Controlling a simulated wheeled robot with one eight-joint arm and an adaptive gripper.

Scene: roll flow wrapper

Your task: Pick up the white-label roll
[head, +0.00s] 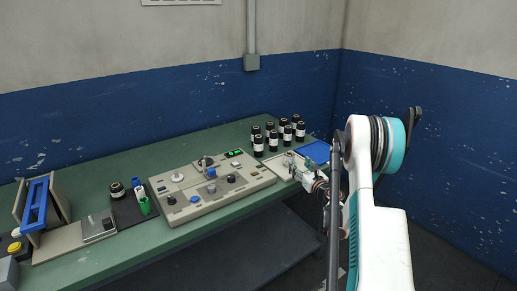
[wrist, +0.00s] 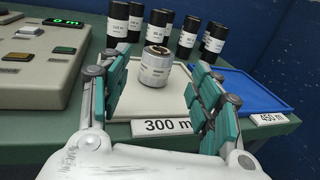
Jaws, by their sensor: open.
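A short roll with a white-grey wrap, a small printed label and a dark top with a brownish core (wrist: 156,68) stands upright on a cream tray (wrist: 120,99). The tray's front card reads "300 m" (wrist: 162,127). My gripper (wrist: 159,76) is open and empty, with teal-padded fingers left and right of the roll in the wrist view. Gaps show on both sides, so neither finger appears to touch it. How deep the roll sits between the fingertips is hard to tell. In the head view my gripper (head: 306,174) is over the bench's right end; the roll is not clear there.
Several black rolls with white labels (wrist: 163,20) stand behind the tray. A blue tray (wrist: 248,90) marked "450 m" (wrist: 270,119) lies to the right. A control panel (head: 212,187) is on the left. Farther left are a green cylinder (head: 144,205) and a blue-handled frame (head: 36,204).

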